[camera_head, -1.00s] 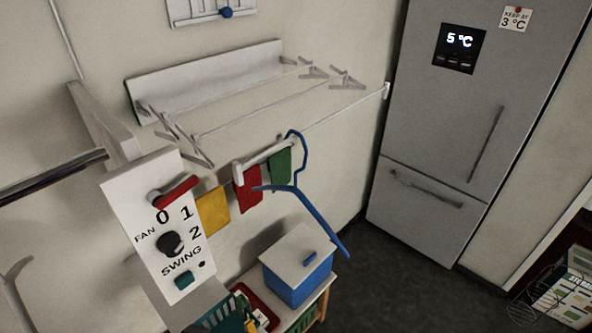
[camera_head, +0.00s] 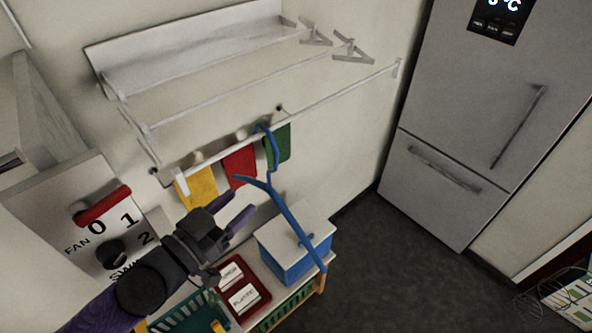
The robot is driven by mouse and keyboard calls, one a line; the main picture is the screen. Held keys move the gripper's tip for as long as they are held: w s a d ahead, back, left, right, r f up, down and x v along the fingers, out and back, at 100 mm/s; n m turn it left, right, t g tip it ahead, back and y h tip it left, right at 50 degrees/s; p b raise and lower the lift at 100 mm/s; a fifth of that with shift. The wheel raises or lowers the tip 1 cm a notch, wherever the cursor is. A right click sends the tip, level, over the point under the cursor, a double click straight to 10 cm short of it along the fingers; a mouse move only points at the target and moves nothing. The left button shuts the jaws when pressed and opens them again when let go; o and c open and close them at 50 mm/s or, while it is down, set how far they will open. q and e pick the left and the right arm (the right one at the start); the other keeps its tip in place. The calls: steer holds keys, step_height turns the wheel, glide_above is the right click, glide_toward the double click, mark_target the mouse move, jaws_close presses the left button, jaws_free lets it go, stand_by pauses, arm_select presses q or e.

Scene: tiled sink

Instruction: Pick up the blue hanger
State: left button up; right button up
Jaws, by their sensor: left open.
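The blue hanger (camera_head: 284,210) hangs by its hook from the front white rail of the wall rack, at the green cloth. One arm of it points left and the other slopes down to the right, in front of the blue box. My left gripper (camera_head: 241,212) comes in from the lower left, dark with purple fingers. It is open and empty, just left of and below the hanger's left arm, and seems apart from it. My right gripper is not in view.
Yellow, red and green cloths (camera_head: 239,166) hang along the rail (camera_head: 330,103). A white-lidded blue box (camera_head: 290,262), a red tray (camera_head: 246,293) and a teal basket (camera_head: 190,312) stand below. The fan panel (camera_head: 85,225) is at left, a grey fridge (camera_head: 465,130) at right. Dark floor lies between.

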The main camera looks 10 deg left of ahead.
mark_target(268, 184)
arm_select(q)
steer(key=b+x, duration=0.1)
steer(key=x, duration=0.3)
steer(key=b+x, duration=0.2)
steer(key=x, duration=0.2)
steer(key=shift+w+d+f+b, duration=0.15)
steer(key=shift+d+b, duration=0.15)
steer(key=shift+d, duration=0.2)
steer(key=shift+w+d, duration=0.2)
steer(key=shift+w, duration=0.2)
steer(key=shift+s, duration=0.1)
steer(key=shift+c, duration=0.5)
jaws_close()
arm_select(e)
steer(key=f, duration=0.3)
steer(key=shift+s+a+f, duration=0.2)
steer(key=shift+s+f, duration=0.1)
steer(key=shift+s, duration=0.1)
